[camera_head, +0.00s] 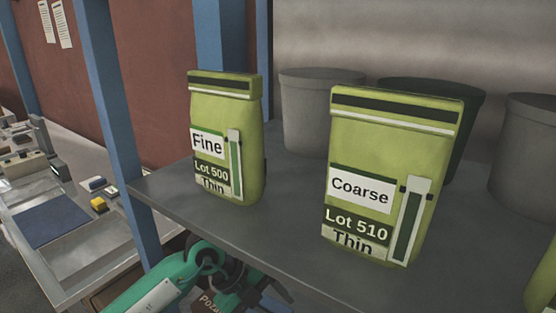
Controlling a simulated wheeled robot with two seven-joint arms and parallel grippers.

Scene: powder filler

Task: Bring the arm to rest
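My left arm, teal with a pale panel, comes in low at the bottom, in front of and below the shelf's front edge. Its dark wrist and gripper (262,284) are at the bottom edge of the picture. The fingers are partly cut off and dark, so I cannot tell whether they are open or shut. No object is clearly seen in them. My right arm and gripper are not in view.
A grey shelf (290,228) holds a green "Fine" bag (248,110) and a green "Coarse" bag (390,135), with grey bins (308,110) behind. A blue post (115,110) stands left. A workbench (95,245) with a blue mat (52,226) lies beyond.

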